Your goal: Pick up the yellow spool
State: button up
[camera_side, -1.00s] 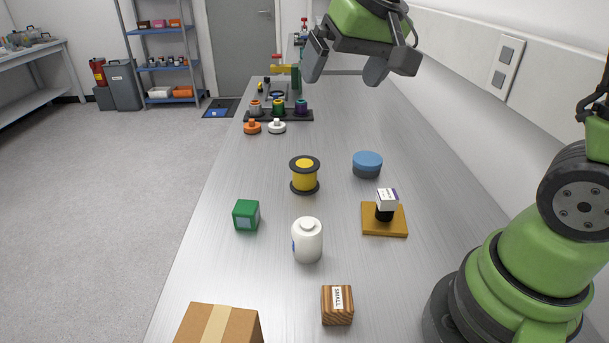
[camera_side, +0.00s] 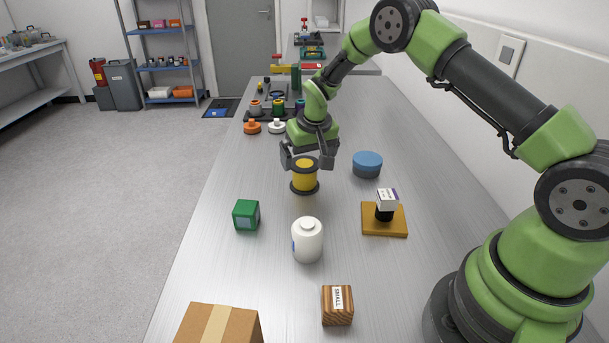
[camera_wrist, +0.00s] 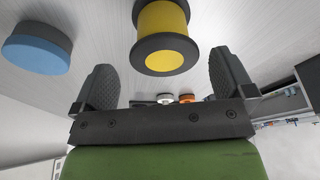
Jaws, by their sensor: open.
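The yellow spool (camera_side: 304,177) has black flanges and stands upright on the metal bench. In the wrist view the spool (camera_wrist: 161,22) shows at the top, between the lines of the two fingers and beyond their tips. My gripper (camera_side: 308,160) is open and sits at the spool's far side, its fingers near the top flange on either side. In the wrist view my gripper (camera_wrist: 160,72) has its fingers wide apart with nothing between the pads. I cannot tell whether a finger touches the spool.
A blue round tin (camera_side: 367,165) stands to the right of the spool. A green box (camera_side: 246,215), a white bottle (camera_side: 307,240) and a stamp on a wooden base (camera_side: 384,220) stand nearer. Orange (camera_side: 252,127) and white (camera_side: 277,127) knobbed pieces lie behind.

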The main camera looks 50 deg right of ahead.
aim_at(305, 163)
jog(key=shift+x, duration=2.7)
jog(key=shift+w+a+r, duration=0.1)
jog(key=shift+a, duration=0.05)
jog(key=c, duration=1)
